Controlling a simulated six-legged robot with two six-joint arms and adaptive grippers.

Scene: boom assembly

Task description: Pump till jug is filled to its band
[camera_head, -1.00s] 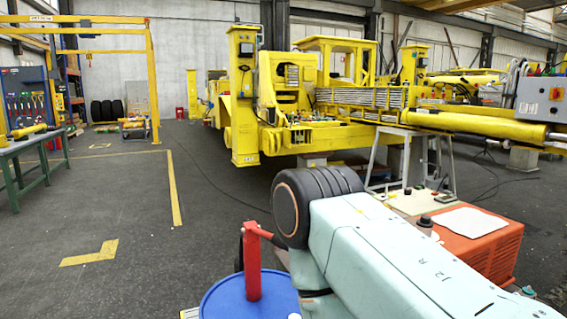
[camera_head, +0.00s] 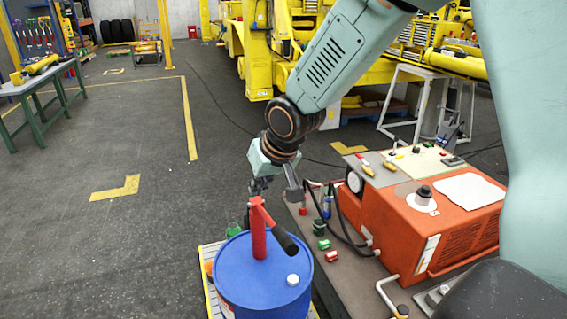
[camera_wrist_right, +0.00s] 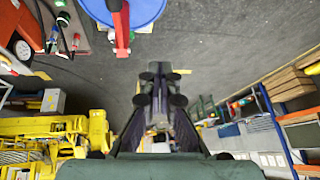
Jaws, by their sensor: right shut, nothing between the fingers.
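A blue drum (camera_head: 262,285) stands at the bottom middle of the head view, with a red hand pump (camera_head: 258,232) upright on its top. The pump's black lever grip (camera_head: 285,243) points down to the right. A green vessel (camera_head: 233,229), which may be the jug, shows partly behind the drum; its band and level cannot be made out. My right gripper (camera_head: 260,187) is just behind and above the pump, apart from it, shut and empty. In the right wrist view, the gripper (camera_wrist_right: 160,88) hangs over bare floor and the pump (camera_wrist_right: 121,28) is at the top edge. My left gripper is out of view.
An orange machine (camera_head: 425,225) with hoses stands on a bench right of the drum, with small red and green fittings (camera_head: 324,244) nearby. The drum stands on a yellow-edged pallet (camera_head: 208,290). The floor to the left is clear up to a green table (camera_head: 45,85).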

